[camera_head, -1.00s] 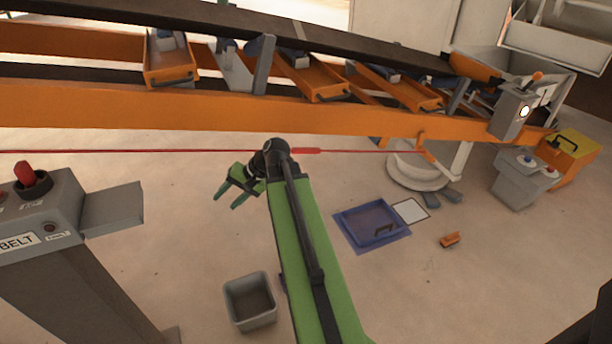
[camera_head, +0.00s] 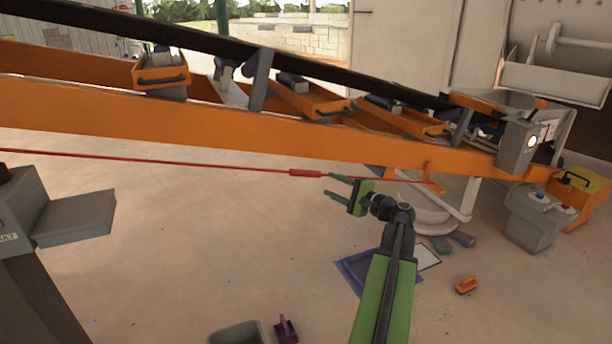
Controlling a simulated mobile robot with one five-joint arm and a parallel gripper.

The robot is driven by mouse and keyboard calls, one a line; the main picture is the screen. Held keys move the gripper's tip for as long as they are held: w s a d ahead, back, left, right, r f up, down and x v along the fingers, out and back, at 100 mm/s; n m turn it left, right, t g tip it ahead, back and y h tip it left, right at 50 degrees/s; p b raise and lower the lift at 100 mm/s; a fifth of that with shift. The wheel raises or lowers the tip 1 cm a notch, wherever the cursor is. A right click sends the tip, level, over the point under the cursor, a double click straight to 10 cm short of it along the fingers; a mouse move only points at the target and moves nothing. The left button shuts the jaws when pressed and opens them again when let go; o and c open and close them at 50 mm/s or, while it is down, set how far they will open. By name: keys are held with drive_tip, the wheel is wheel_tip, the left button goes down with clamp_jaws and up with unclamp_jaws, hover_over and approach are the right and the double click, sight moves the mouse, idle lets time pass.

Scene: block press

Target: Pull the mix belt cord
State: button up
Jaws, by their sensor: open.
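The red cord (camera_head: 180,160) runs across the view in front of the orange belt frame, from the left edge to the frame's right part. A thicker red grip (camera_head: 306,173) sits on it near the middle. My green gripper (camera_head: 332,187) is open and points left, its fingertips just right of the red grip. The upper finger appears close to the cord; I cannot tell whether it touches. Nothing is seen between the fingers. My green arm comes up from the bottom right of the middle.
The orange conveyor frame (camera_head: 200,125) slopes behind the cord. A grey control post (camera_head: 75,219) stands at left, and a grey button box (camera_head: 533,218) at right. A blue tray (camera_head: 350,275), an orange block (camera_head: 467,285), a purple object (camera_head: 285,329) and a grey bin (camera_head: 236,334) are on the floor.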

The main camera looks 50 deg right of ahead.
sight(308, 175)
drive_tip(key=w, duration=1.2)
drive_tip(key=shift+w+a, duration=0.25)
drive_tip(key=shift+c, duration=0.2)
clamp_jaws()
drive_tip(key=shift+s, duration=0.15)
idle(0.4)
